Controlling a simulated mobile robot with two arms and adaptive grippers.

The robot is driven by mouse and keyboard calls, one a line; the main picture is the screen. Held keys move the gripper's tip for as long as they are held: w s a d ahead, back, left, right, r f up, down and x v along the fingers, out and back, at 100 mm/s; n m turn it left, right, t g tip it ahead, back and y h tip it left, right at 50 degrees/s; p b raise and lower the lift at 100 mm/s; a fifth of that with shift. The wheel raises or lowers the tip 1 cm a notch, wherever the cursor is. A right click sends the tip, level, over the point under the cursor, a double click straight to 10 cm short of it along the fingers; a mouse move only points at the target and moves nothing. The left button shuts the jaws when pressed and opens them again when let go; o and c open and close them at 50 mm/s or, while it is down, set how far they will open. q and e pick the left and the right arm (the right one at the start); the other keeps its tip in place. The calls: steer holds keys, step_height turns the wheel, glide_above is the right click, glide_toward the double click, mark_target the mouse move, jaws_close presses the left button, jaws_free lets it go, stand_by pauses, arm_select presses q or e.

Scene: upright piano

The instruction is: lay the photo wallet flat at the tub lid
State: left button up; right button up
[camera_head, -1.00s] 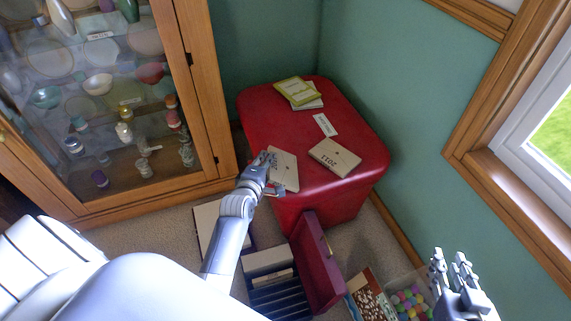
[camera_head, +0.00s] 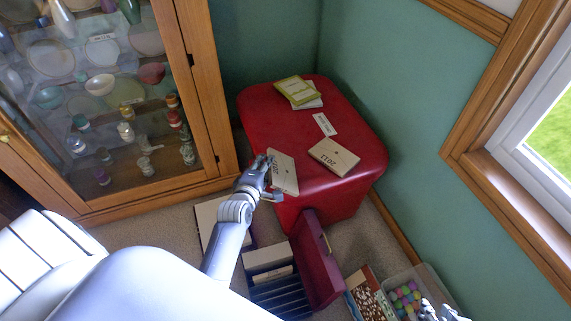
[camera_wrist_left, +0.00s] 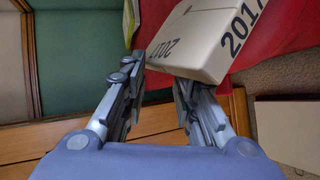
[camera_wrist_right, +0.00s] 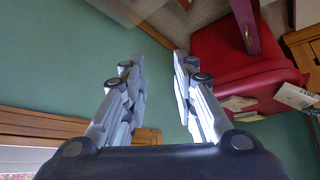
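A beige photo wallet (camera_head: 284,172) marked 2017 lies at the near left edge of the red tub's lid (camera_head: 290,120); it also shows large in the left wrist view (camera_wrist_left: 205,38). A second beige wallet (camera_head: 334,157), marked 2011, lies flat on the lid to its right. My left gripper (camera_head: 268,178) is at the left side of the 2017 wallet. In the left wrist view its fingers (camera_wrist_left: 160,78) are apart, with the wallet's corner at the fingertips. My right gripper (camera_wrist_right: 158,62) is open and empty, low at the right of the head view.
Green booklets (camera_head: 297,91) and a white label (camera_head: 325,124) lie on the lid. A glass cabinet (camera_head: 110,90) stands left. Walls close in behind and right.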

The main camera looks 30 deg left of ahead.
arm_select(q)
steer(key=shift+r, duration=0.1)
